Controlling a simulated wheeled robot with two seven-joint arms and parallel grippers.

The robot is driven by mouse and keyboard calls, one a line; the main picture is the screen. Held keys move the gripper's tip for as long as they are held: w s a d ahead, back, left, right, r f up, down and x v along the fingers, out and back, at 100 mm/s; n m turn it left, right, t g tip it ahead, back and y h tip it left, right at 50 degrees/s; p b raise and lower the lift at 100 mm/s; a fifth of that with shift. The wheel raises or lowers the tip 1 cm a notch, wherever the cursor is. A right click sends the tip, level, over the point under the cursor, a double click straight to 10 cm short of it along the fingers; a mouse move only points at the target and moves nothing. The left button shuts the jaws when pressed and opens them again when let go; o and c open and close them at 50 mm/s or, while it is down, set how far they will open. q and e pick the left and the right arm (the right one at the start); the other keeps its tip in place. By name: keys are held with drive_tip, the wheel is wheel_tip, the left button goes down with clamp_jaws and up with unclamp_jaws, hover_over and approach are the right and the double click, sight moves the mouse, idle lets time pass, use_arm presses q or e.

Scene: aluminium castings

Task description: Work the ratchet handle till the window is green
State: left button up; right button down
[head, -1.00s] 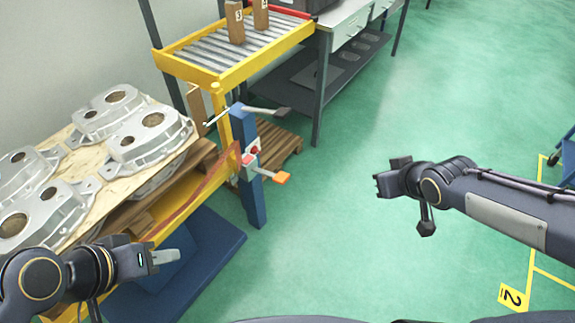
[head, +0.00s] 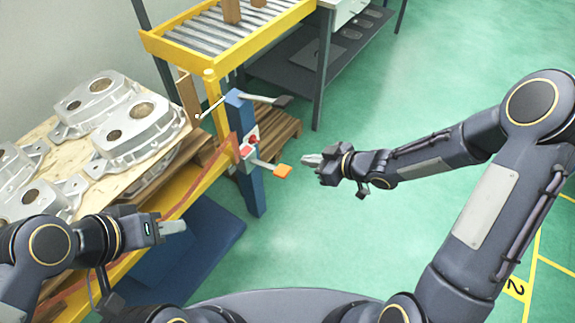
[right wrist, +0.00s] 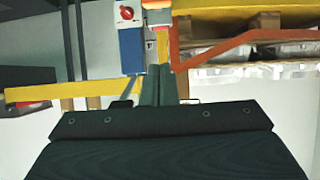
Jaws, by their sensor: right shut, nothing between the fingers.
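The ratchet handle ends in an orange grip (head: 283,171) on a grey lever, sticking out from a small red-and-white unit (head: 248,147) on a blue post (head: 250,185). A red round part of the unit (right wrist: 127,13) shows at the top of the right wrist view. I cannot make out the window's colour. My right gripper (head: 308,159) is shut and empty, just right of the orange grip and pointing at it, apart from it in the head view. Its fingers (right wrist: 158,75) are together in the wrist view. My left gripper (head: 175,227) looks shut and empty, away to the lower left.
A pallet of aluminium castings (head: 130,120) stands at the left, behind a yellow rail (head: 180,200). A yellow roller conveyor (head: 215,72) is behind the post, with a grey bench (head: 335,60) beyond. Green floor (head: 440,80) is open to the right.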

drive_tip(key=b, duration=0.1)
hover_over(287, 171)
drive_tip(key=f, duration=0.5)
drive_tip(key=shift+w+a, duration=0.1)
drive_tip(key=shift+a, duration=0.3)
drive_tip(key=shift+d+f, duration=0.2)
drive_tip(key=shift+f, duration=1.05)
drive_tip(key=shift+s+d+f, duration=0.2)
drive_tip(key=shift+d+f, duration=0.05)
drive_tip(key=shift+f, duration=0.45)
